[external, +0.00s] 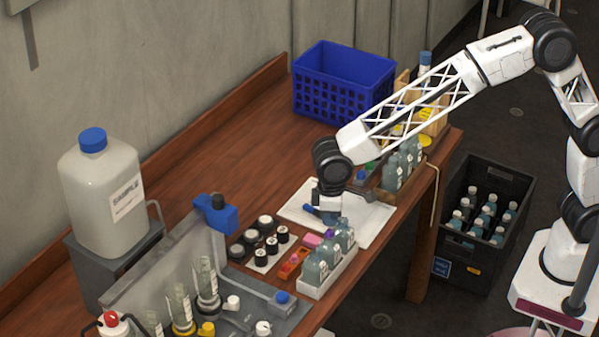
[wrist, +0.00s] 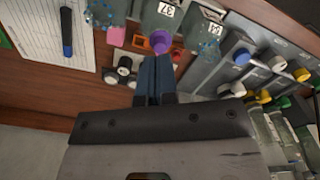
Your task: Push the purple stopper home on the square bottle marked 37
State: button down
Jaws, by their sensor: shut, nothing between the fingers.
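The square bottle marked 37 (wrist: 165,14) shows at the top of the wrist view, its label upside down. The purple stopper (wrist: 160,41) is at its mouth, just beyond my fingertips; how deep it sits cannot be told. My gripper (wrist: 155,60) is shut and empty, its dark blue fingers side by side and pointing at the stopper. Whether they touch it is unclear. In the external view my gripper (external: 328,214) is just above and behind a white tray (external: 331,281) of square bottles, where the number labels are too small to read.
Another square bottle (wrist: 202,32) stands beside it. Pink and orange blocks (external: 294,262) and black-and-white caps (external: 262,245) lie left of the tray. A paper sheet (external: 368,233) lies behind it. A grey rack with glass bottles (external: 206,285) stands at front left.

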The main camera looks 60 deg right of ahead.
jog(key=shift+f, duration=0.25)
jog(key=shift+f, duration=1.1)
dwell(0.3)
jog(key=shift+r, duration=3.5)
jog(key=shift+d, duration=0.1)
